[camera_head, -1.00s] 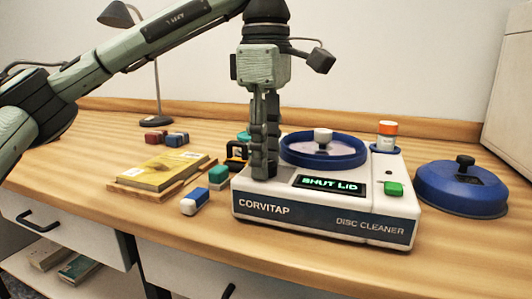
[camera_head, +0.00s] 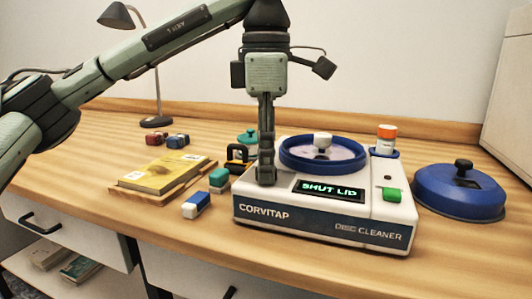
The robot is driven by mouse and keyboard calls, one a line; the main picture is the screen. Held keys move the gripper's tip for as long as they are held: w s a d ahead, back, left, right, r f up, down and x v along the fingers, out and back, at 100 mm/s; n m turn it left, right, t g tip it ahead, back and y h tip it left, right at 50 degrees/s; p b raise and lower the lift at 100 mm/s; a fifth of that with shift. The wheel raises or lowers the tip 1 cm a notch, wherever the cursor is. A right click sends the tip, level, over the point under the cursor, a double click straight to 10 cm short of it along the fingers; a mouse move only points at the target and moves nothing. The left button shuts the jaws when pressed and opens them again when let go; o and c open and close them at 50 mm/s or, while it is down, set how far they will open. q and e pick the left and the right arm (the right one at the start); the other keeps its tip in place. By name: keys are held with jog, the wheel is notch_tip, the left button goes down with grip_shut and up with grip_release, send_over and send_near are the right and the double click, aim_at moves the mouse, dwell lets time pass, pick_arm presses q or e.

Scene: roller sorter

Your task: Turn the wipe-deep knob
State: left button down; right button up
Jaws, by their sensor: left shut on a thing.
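The Corvitap disc cleaner (camera_head: 300,216) stands on the wooden desk, its display (camera_head: 330,190) reading "SHUT LID". My left gripper (camera_head: 267,178) points straight down at the front left of the cleaner's top, beside the blue ring. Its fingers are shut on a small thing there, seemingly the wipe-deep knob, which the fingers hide. A disc lies in the blue ring (camera_head: 322,165) with a white cap (camera_head: 322,141) at its middle. The blue lid (camera_head: 460,190) with a black knob lies on the desk to the right. My right gripper is not in view.
A green button (camera_head: 392,195) and an orange-capped bottle (camera_head: 386,134) are on the cleaner's right side. The front desk edge is clear.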

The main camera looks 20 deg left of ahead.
pick_arm(q)
jog(key=n, duration=0.2)
jog(key=shift+n+p, duration=0.3)
jog(key=shift+n, duration=0.1)
jog(key=n, duration=0.3)
jog(key=shift+n+p, duration=0.3)
jog(key=n, duration=0.4)
jog(key=shift+n, duration=1.6)
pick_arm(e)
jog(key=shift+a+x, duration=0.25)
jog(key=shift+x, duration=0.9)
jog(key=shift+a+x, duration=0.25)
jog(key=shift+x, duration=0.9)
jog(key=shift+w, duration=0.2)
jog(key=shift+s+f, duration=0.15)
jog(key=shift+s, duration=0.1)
pick_arm(q)
jog(key=c, duration=1.2)
grip_release()
jog(key=shift+r, duration=0.15)
notch_tip(320, 180, up, 12)
jog(key=shift+f, duration=0.15)
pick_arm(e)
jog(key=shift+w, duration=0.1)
